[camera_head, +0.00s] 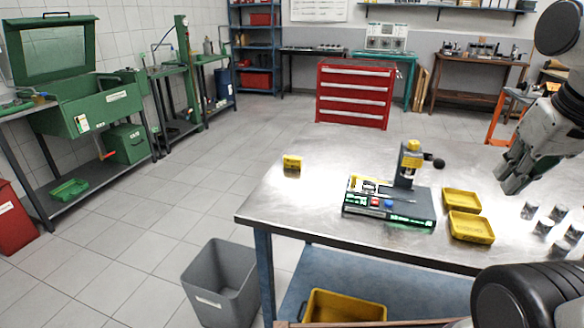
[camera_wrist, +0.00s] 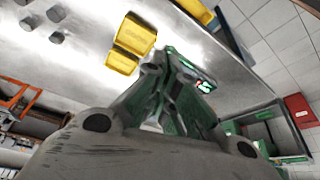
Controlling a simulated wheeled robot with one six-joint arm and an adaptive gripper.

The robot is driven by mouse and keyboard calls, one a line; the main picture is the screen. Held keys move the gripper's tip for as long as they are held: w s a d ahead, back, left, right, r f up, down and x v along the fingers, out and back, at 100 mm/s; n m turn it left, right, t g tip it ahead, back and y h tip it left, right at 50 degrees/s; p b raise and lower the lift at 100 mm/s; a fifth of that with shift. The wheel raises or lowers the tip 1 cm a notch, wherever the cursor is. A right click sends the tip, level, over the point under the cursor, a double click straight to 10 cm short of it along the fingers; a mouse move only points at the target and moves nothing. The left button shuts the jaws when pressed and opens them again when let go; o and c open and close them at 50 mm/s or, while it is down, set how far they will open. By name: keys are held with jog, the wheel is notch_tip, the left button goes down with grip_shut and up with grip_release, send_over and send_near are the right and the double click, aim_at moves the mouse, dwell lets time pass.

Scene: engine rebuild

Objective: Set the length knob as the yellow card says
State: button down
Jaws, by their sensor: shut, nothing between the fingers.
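A grey bench device (camera_head: 418,208) stands on the steel table, with green-lit displays, a red button (camera_head: 375,202) and a blue knob-like part (camera_head: 389,204) on its front. I cannot tell which part is the length knob. Its upright post has a yellow top (camera_head: 413,146) and a black ball handle (camera_head: 438,163). My gripper (camera_head: 507,182) is shut and empty, above the table to the right of the device. In the wrist view its fingers (camera_wrist: 172,72) hide part of the device.
Two yellow trays (camera_head: 471,228) (camera_head: 462,199) lie right of the device, and several metal cylinders (camera_head: 529,210) stand farther right. A grey bin (camera_head: 220,285) is on the floor at the table's left. The tabletop between card and device is clear.

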jog(key=c, duration=1.4)
grip_release()
jog(key=shift+o, duration=0.8)
jog(key=shift+w+r, duration=0.2)
jog(key=shift+w, duration=0.05)
notch_tip(320, 180, up, 4)
jog(key=f+m+g, duration=0.1)
jog(key=m+g, duration=0.3)
jog(key=m, duration=0.1)
send_over(415, 142)
jog(key=shift+w+r, duration=0.15)
jog(key=shift+r, duration=0.1)
notch_tip(415, 142, down, 8)
jog(key=shift+r, duration=0.2)
grip_shut()
